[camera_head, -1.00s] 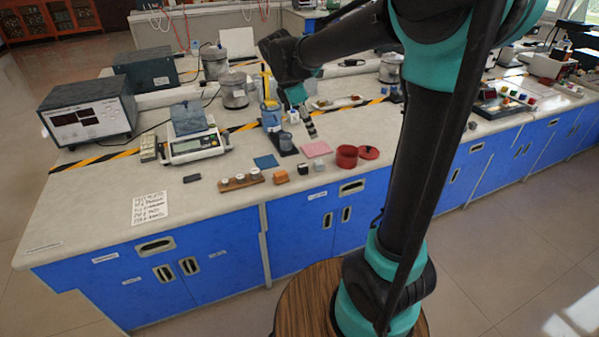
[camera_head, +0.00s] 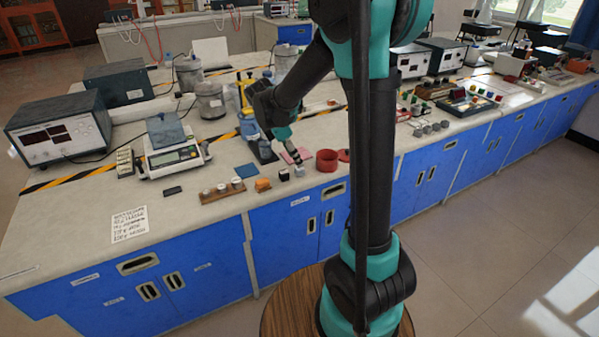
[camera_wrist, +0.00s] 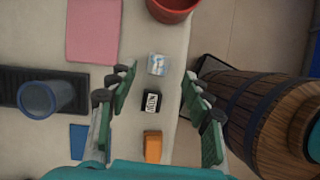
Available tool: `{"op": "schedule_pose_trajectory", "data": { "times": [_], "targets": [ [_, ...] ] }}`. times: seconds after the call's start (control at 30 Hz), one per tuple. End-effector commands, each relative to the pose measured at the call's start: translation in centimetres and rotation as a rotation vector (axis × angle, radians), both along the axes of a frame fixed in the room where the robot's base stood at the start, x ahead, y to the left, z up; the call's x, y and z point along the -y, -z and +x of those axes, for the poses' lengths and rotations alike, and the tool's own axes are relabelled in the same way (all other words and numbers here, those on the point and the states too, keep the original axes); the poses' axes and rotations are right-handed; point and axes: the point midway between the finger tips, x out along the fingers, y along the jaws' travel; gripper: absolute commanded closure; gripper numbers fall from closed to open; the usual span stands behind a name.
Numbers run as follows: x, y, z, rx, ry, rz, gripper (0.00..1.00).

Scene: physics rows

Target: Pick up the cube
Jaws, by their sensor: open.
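Small blocks lie in a row near the bench's front edge. A pale cube (camera_wrist: 157,64) with a printed top shows between my fingertips in the wrist view, and in the head view (camera_head: 299,171). A black cube (camera_wrist: 151,101) with a white label sits beside it, also in the head view (camera_head: 284,174). An orange block (camera_wrist: 153,146) lies past that. My gripper (camera_wrist: 158,82) is open and empty, its fingers on either side of the row as seen from above. In the head view my gripper (camera_head: 296,159) points down just behind the pale cube. Its exact height is unclear.
A red pot (camera_head: 327,160) stands right of the row. A pink pad (camera_wrist: 93,30), a blue pad (camera_wrist: 78,140) and a blue cup (camera_wrist: 40,98) on a black base lie left in the wrist view. A wooden rack (camera_head: 222,190) with white-topped pieces is left of the orange block.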

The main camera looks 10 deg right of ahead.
Motion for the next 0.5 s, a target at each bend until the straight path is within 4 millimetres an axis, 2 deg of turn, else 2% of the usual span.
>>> {"op": "schedule_pose_trajectory", "data": {
  "times": [0.3, 0.5],
  "targets": [
    [1.0, 3.9, 0.5, 0.000, 0.000, 0.000, 0.50],
    [1.4, 4.9, 0.5, 0.000, 0.000, 0.000, 0.50]
  ]
}}
